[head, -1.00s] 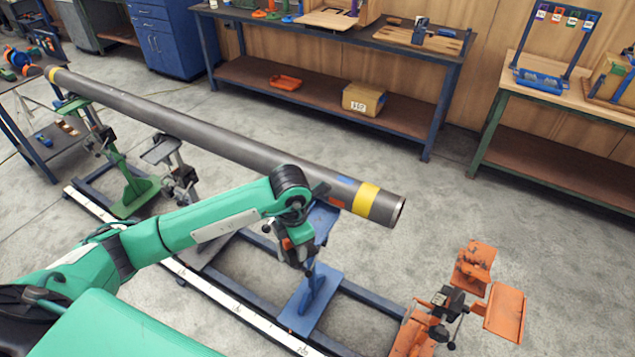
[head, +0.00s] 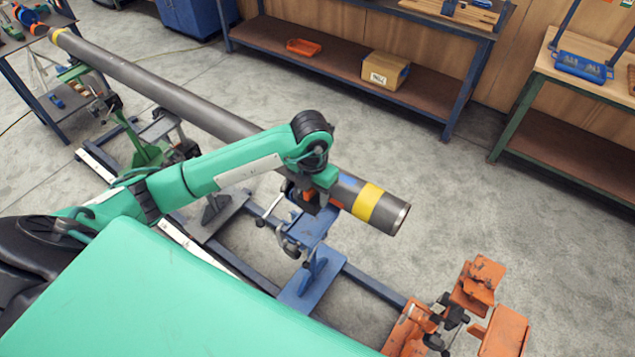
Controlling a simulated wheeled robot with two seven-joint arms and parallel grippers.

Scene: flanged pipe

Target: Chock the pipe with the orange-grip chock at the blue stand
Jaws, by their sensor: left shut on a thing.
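The long grey pipe (head: 195,103) lies diagonally over the stands, with a yellow band (head: 367,201) near its open right end. Blue and orange marks show on the pipe beside my gripper. The blue stand (head: 312,228) is under the pipe, left of the yellow band. My left gripper (head: 317,203) is at the near side of the pipe, just above the blue stand's top. It is shut on the orange-grip chock (head: 308,196), of which only a small orange part shows. Whether the chock touches the pipe or stand cannot be told. My right gripper is out of view.
An orange stand (head: 478,285) is at the lower right, clear of the pipe's end. A green stand (head: 142,150) supports the pipe further left. A workbench with a cardboard box (head: 385,70) on its lower shelf stands behind.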

